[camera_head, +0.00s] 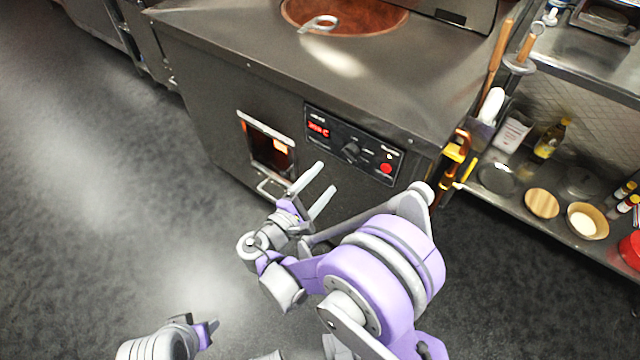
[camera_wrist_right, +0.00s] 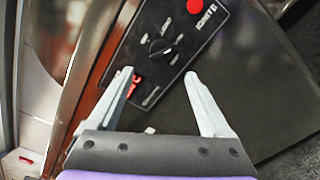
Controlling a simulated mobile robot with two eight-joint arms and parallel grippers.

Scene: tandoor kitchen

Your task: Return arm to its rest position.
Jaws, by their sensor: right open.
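My right gripper (camera_head: 322,184) is open and empty in front of the tandoor's front panel in the head view. In the right wrist view its two fingers (camera_wrist_right: 162,82) are spread, with nothing between them but the control panel (camera_wrist_right: 160,45) behind. The control panel also shows in the head view (camera_head: 340,158), with a black knob, a red button and a lit red display. My right arm (camera_head: 375,265) is bent and reaches out from the lower right. Part of my left arm (camera_head: 165,342) shows at the bottom left; its fingertips cannot be made out clearly.
The steel tandoor counter (camera_head: 230,50) stands ahead, with a round opening (camera_head: 350,18) and a metal hook (camera_head: 320,23) at it. A small lit hatch (camera_head: 268,150) with a handle is left of the panel. Shelves with bowls (camera_head: 587,222) stand right. The floor at left is clear.

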